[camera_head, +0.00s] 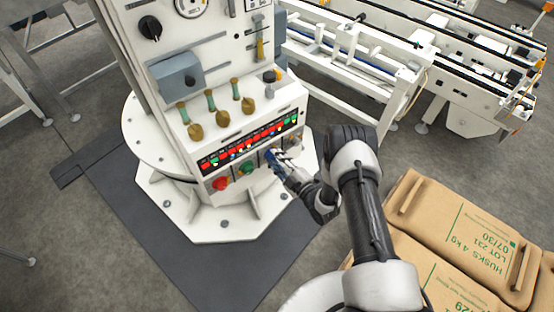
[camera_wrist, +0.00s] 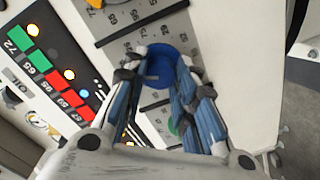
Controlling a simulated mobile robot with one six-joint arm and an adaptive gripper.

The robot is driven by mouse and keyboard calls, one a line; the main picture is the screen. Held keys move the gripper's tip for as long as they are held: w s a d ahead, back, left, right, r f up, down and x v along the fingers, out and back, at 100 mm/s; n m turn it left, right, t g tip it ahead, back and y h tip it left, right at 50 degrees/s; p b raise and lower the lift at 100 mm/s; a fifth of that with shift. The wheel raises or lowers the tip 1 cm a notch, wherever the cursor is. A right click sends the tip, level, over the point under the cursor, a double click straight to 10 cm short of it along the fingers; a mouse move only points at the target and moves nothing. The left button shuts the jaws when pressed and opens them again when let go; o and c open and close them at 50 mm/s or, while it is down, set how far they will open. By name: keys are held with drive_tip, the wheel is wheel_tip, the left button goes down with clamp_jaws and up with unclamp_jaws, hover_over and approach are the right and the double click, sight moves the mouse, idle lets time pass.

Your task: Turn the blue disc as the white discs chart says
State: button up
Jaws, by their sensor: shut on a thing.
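The blue disc (camera_wrist: 160,66) is a round blue knob on the light panel, in the upper middle of the wrist view. Its scale plate with printed numbers shows above and below it. In the head view the blue disc (camera_head: 270,156) is small and partly covered by my gripper (camera_head: 274,162). In the wrist view my gripper (camera_wrist: 160,82) has one finger on either side of the disc and is shut on it. The black chart strip (camera_wrist: 64,50) has green and red numbered cells, with 72, 65 and 95 readable, and bright white and orange discs beside them.
A green knob (camera_head: 247,168) and a red knob (camera_head: 220,183) sit left of the blue disc. Several brass-and-green levers (camera_head: 212,102) stand above the chart. Stacked sacks (camera_head: 455,235) lie at the right, and a conveyor (camera_head: 360,50) runs behind.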

drive_tip(key=n, duration=0.4)
drive_tip(key=shift+n, duration=0.3)
idle(0.4)
drive_tip(key=o, duration=1.1)
drive_tip(key=shift+s, duration=0.1)
drive_tip(key=v, duration=1.2)
